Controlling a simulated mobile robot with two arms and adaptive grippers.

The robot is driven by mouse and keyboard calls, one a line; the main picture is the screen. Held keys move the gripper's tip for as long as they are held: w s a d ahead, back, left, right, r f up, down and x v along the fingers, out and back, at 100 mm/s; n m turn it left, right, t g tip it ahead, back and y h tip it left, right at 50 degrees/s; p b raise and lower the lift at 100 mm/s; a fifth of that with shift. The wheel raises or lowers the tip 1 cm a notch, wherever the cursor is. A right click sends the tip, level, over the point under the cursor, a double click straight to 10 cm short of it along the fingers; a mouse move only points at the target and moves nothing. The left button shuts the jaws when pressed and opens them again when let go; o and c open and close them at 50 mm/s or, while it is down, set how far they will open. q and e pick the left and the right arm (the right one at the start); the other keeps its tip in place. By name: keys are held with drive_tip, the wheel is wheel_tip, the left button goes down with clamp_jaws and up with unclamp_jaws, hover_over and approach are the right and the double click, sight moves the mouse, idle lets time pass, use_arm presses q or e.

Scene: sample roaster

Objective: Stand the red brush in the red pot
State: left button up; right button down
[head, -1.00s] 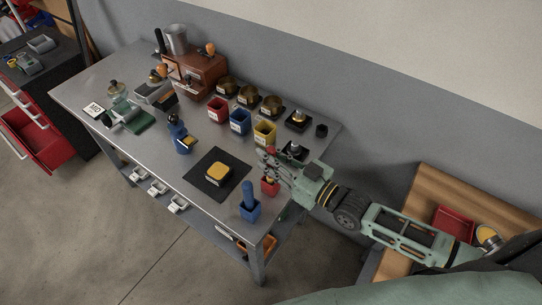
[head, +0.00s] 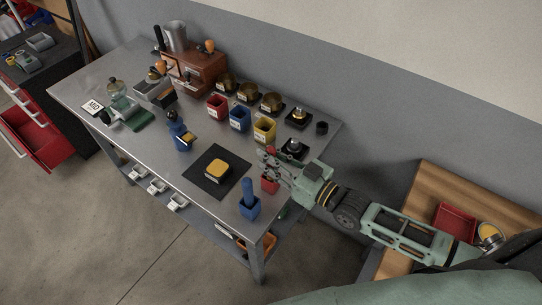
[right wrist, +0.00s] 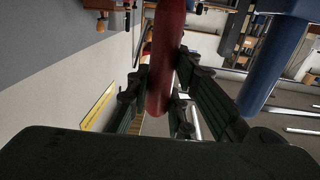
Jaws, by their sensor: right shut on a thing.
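The small red pot (head: 270,185) stands near the front right corner of the steel table, beside a blue pot (head: 250,211) holding a blue brush (head: 248,190). My right gripper (head: 269,161) is over the red pot, shut on the red brush. In the right wrist view the red brush handle (right wrist: 166,62) runs between the fingers (right wrist: 160,95). The brush's lower end is hidden in the head view; I cannot tell how deep it sits in the pot. My left gripper is out of view.
A black mat (head: 232,188) with a yellow-topped item (head: 217,171) lies left of the pots. Red (head: 217,107), blue (head: 240,120) and yellow (head: 264,131) bins stand behind. A blue tool stand (head: 182,140) is further left.

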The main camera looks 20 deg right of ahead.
drive_tip(key=shift+f+b, duration=0.45)
drive_tip(key=shift+f, duration=0.25)
drive_tip(key=shift+f, duration=0.15)
drive_tip(key=c, duration=1.5)
unclamp_jaws()
drive_tip(key=shift+s, duration=0.1)
drive_tip(key=v, duration=1.1)
drive_tip(key=shift+s+d, duration=0.3)
